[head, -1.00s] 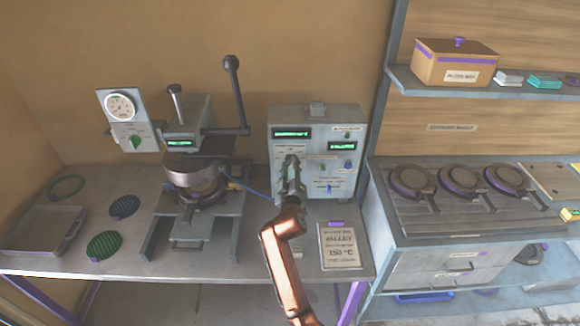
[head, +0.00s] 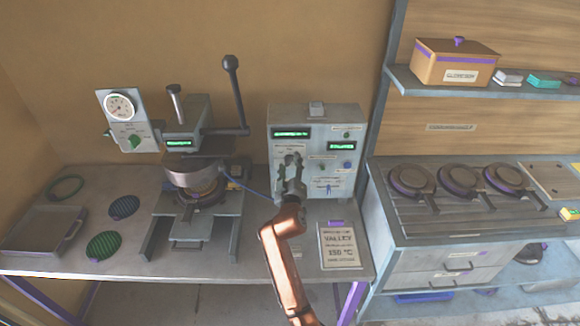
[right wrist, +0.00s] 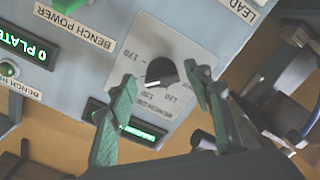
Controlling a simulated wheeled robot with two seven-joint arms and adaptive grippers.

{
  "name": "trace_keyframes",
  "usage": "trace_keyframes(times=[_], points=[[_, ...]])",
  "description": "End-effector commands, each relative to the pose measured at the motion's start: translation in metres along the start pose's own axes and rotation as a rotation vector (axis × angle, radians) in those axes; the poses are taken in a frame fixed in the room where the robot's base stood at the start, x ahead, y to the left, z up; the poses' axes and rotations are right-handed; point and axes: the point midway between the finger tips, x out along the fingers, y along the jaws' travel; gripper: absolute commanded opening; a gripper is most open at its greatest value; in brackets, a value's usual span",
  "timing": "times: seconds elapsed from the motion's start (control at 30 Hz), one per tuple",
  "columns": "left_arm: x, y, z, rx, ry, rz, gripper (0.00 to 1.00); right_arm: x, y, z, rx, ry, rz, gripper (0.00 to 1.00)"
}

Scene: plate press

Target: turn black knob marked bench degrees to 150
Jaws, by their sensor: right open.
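The black knob (right wrist: 162,72) sits on a pale dial plate (right wrist: 135,55) with printed numbers, on the grey control box (head: 318,118). A pale pointer mark shows at the knob's lower edge, but I cannot tell exactly which number it meets. My right gripper (head: 291,163) is open in front of the box and hides the knob in the head view. In the right wrist view, its green-grey fingers (right wrist: 157,76) stand on either side of the knob, with visible gaps. I cannot tell how far the fingertips are from the panel. My left gripper is not in view.
A lit green display (right wrist: 135,128) lies beside the dial. A card reading 150 °C (head: 341,246) lies in front. The plate press (head: 195,170) stands to the left.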

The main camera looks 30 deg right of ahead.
Motion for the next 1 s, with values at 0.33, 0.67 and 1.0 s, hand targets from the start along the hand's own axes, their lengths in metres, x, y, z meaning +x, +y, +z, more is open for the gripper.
trace_keyframes(times=[0.33, 0.67, 1.0], points=[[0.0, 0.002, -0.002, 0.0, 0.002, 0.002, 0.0, 0.0, 0.046, -0.045, 0.001, 0.006, 0.007, 0.46], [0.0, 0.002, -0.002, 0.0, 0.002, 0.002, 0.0, 0.0, 0.068, -0.068, 0.0, 0.002, 0.001, 0.46], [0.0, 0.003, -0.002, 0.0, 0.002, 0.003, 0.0, -0.001, 0.067, -0.066, 0.0, -0.002, -0.002, 0.46]])
